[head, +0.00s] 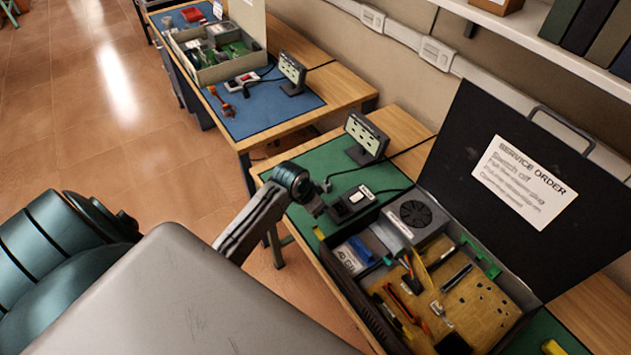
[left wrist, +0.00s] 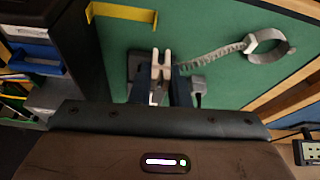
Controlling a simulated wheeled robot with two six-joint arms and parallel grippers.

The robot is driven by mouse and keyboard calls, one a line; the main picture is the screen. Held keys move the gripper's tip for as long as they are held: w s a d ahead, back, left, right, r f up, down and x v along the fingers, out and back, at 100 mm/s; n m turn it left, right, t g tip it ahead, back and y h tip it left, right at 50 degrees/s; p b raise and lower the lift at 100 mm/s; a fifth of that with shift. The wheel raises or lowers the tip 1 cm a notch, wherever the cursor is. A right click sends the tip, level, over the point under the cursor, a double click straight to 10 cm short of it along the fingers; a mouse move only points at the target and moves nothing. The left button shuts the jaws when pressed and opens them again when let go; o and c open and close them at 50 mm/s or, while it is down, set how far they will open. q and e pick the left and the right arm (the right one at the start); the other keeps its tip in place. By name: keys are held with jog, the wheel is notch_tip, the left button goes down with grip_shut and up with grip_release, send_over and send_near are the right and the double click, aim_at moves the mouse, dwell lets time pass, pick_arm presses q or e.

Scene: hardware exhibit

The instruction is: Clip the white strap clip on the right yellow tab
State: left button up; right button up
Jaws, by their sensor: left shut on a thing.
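My left gripper (head: 316,206) is over the green mat, left of the open case, beside a small black device. In the left wrist view its dark fingers (left wrist: 162,88) are shut on the white strap clip (left wrist: 161,63), whose two prongs stick out past the fingertips. A grey coiled cord (left wrist: 212,55) runs from near the clip to a pale ring-shaped strap (left wrist: 267,45). A yellow tab (head: 318,233) is at the case's left side, also in the left wrist view (left wrist: 122,12), apart from the clip. Another yellow piece (head: 553,347) shows right of the case. My right gripper is out of view.
The open case (head: 345,275) holds a fan unit, cables and a board; its black lid (head: 515,175) stands up behind. The black device (head: 351,204) and a small display (head: 366,138) stand on the mat (head: 300,218). A second bench (head: 340,85) is farther back.

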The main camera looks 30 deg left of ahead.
pick_arm(q)
jog(key=shift+s+d+r+m+p, duration=0.1)
jog(key=shift+s+r+m+p, duration=0.2)
jog(key=shift+s+r+p, duration=0.15)
jog(key=shift+s+d+f+p, duration=0.15)
jog(key=shift+d+f+p, duration=0.1)
jog(key=shift+p, duration=0.15)
jog(key=shift+f+m, duration=0.2)
jog(key=shift+m, duration=0.1)
jog(key=shift+f+b, duration=0.55)
jog(key=shift+f, duration=0.05)
jog(key=shift+f+b, duration=0.4)
jog(key=shift+f, duration=0.25)
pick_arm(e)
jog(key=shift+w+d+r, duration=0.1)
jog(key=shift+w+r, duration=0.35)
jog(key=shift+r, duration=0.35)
